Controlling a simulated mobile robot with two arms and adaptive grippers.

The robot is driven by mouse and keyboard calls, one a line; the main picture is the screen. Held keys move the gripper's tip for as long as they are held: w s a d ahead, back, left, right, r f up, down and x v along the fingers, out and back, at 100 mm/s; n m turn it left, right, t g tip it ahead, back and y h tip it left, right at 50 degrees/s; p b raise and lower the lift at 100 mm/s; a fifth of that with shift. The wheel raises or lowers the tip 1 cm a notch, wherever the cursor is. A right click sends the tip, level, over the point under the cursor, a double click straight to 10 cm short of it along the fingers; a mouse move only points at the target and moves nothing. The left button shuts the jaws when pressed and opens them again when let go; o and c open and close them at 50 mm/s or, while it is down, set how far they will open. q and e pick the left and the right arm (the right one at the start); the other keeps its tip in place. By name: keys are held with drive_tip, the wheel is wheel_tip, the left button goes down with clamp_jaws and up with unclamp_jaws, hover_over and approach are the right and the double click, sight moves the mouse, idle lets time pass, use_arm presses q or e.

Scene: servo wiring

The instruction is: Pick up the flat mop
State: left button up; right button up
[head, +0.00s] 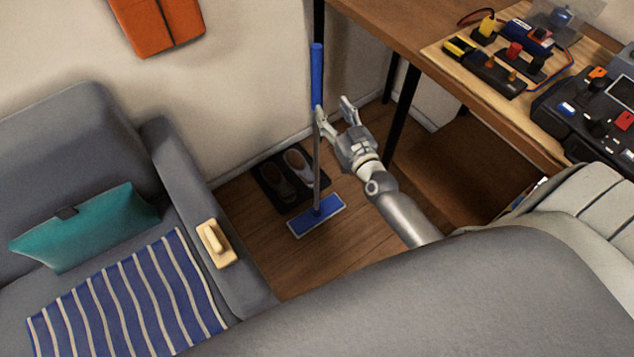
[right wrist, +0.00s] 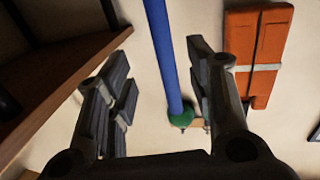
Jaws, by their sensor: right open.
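The flat mop stands upright near the wall, with a blue handle (head: 316,72), a thin grey pole and a flat blue head (head: 318,214) on the wooden floor. My right gripper (head: 335,108) is open beside the pole, just below the blue grip, and one finger overlaps the pole in the head view. In the right wrist view the blue handle (right wrist: 166,55) shows between the two open fingers (right wrist: 165,90), with a green rounded piece at its lower end. Nothing is clamped. I cannot tell whether a finger touches the pole. My left gripper is not in view.
A dark tray (head: 268,192) with shoes lies by the wall behind the mop head. A grey sofa (head: 165,160) is on the left. A wooden table (head: 400,30) with tools stands on the right, its dark leg near my gripper. An orange hanging (head: 155,28) is on the wall.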

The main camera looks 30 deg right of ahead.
sight(319, 91)
drive_tip(key=w, duration=0.3)
drive_tip(key=shift+w, duration=0.65)
drive_tip(key=shift+w+r, duration=0.1)
drive_tip(key=shift+w, duration=0.4)
drive_tip(key=w, duration=0.3)
drive_tip(key=shift+w+d+r, duration=0.1)
drive_tip(key=shift+w+r, duration=0.05)
drive_tip(key=shift+r, duration=0.05)
drive_tip(key=shift+w, duration=0.6)
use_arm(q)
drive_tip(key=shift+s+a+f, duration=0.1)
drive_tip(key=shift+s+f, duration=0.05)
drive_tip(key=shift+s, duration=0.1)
use_arm(e)
drive_tip(key=shift+c, duration=0.2)
clamp_jaws()
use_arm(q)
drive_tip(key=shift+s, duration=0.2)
use_arm(e)
drive_tip(key=shift+r, duration=0.2)
